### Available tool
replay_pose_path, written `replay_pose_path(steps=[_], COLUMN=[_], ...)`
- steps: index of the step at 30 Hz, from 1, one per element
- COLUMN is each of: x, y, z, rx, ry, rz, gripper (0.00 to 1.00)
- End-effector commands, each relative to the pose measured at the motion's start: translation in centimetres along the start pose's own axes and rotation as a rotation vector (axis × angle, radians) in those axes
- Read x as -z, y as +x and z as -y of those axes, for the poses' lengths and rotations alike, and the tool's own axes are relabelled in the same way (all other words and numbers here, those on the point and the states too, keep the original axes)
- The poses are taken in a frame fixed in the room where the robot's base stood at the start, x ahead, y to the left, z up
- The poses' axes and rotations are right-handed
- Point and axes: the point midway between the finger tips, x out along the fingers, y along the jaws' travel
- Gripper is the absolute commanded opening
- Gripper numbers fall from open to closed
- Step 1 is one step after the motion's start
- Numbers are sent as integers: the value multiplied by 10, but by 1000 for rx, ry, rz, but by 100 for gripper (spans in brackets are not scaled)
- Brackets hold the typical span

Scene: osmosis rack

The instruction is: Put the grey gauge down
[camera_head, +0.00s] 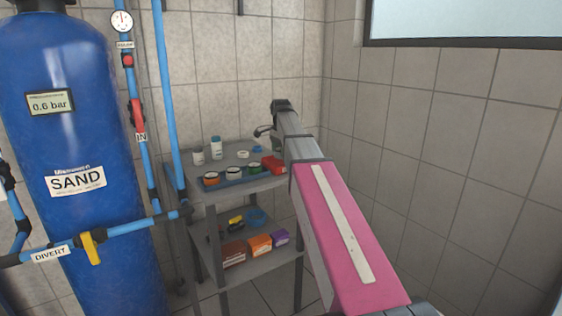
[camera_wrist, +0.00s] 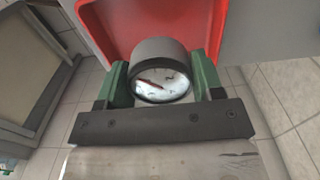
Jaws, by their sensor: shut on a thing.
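The grey gauge (camera_wrist: 160,75) has a round grey body and a white dial with a red needle. In the wrist view it sits between the two green finger pads of my gripper (camera_wrist: 160,84), which is shut on it. The red tray (camera_wrist: 92,18) lies behind the gauge in that view, its rim around the gauge's far side. I cannot tell whether the gauge touches it. In the head view the red tray (camera_head: 273,164) is at the right end of the trolley's top shelf. My arm hides most of the gripper and the gauge there.
The grey trolley (camera_head: 208,193) holds a blue tray (camera_head: 236,182) with several coloured cups, plus white bottles (camera_head: 215,147) and a white roll (camera_head: 243,154). Boxes (camera_head: 259,245) stand on its lower shelf. A blue SAND tank (camera_head: 75,130) and blue pipes are at left; tiled walls close the right.

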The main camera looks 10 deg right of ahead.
Motion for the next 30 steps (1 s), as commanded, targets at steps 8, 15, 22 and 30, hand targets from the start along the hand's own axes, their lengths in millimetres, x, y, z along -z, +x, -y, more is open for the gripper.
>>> replay_pose_path(steps=[8, 15, 22, 30], x=[1, 1, 1, 1], y=[26, 42, 42, 42], z=[-1, 0, 0, 0], rx=[-2, 0, 0, 0], ry=[0, 0, 0, 0], rz=[1, 0, 0, 0], gripper=[23, 23, 64, 86])
